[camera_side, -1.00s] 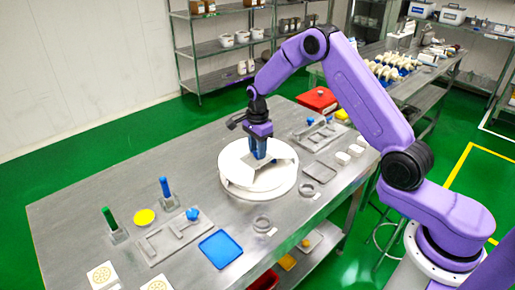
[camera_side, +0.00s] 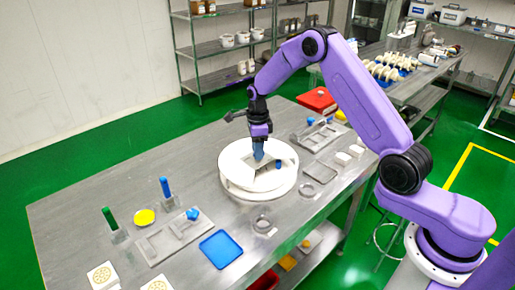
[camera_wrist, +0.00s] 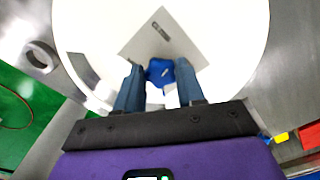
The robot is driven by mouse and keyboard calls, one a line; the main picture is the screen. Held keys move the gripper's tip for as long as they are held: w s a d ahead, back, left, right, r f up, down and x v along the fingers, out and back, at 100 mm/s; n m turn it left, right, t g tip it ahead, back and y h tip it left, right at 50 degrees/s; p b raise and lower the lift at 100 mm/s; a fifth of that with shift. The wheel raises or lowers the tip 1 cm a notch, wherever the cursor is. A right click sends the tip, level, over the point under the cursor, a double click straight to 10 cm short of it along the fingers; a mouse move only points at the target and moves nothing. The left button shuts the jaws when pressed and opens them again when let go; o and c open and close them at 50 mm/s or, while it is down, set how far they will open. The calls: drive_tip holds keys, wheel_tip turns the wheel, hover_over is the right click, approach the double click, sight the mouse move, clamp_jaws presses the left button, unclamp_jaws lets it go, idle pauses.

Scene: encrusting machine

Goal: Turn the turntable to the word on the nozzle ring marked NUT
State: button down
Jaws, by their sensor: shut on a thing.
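The white round turntable (camera_side: 230,180) stands mid-table, with a grey square plate on top. My gripper (camera_side: 258,154) is low over its middle. In the wrist view my gripper (camera_wrist: 159,84) has its fingers on either side of a blue knob (camera_wrist: 159,70) and is shut on it. The turntable (camera_wrist: 90,25) fills most of that view. A small dark mark shows on the grey plate (camera_wrist: 165,45), too small to read. A short blue post (camera_side: 279,164) shows right of my fingers. Grey rings (camera_side: 262,223) and (camera_side: 309,190) lie beside the turntable; I cannot read any word on them.
A blue tray (camera_side: 220,249), a grey fixture plate (camera_side: 165,240), a yellow disc (camera_side: 145,217), and green (camera_side: 108,217) and blue (camera_side: 165,188) handled tools stand at the left. A red box (camera_side: 317,99) is at the back. The table's left rear is clear.

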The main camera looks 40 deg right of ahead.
drive_tip(key=shift+w+d+r+m, duration=0.1)
drive_tip(key=shift+m, duration=5.2)
drive_tip(key=shift+d+m, duration=0.1)
drive_tip(key=shift+m, duration=0.3)
drive_tip(key=c, duration=0.7)
unclamp_jaws()
wheel_tip(320, 180, up, 17)
drive_tip(key=shift+r, duration=0.2)
